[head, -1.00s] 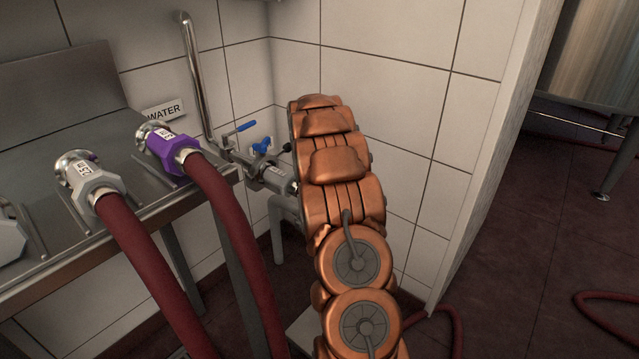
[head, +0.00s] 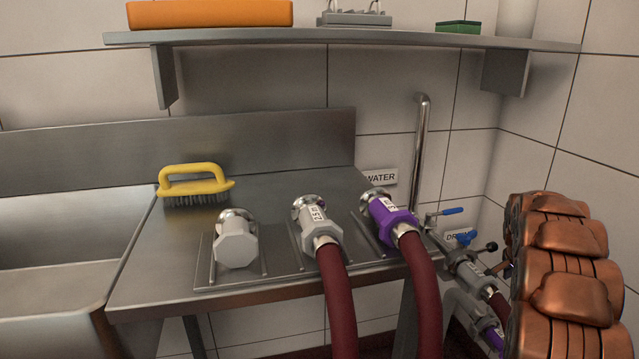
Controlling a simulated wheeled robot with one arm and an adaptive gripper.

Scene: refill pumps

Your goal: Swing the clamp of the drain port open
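The clamp's own position, open or closed, is too small to tell. A dark red hose end (head: 493,297) meets the fitting and runs behind my copper arm. My arm fills the right edge, and my gripper is out of sight.
Two fittings with red hoses, one grey (head: 317,232) and one purple (head: 388,217), and a grey fitting without visible hose (head: 236,240) sit on the steel counter (head: 160,285). A yellow brush (head: 193,184) lies behind. Blue valve handles (head: 452,211) are near the pipe. A shelf (head: 340,38) hangs above.

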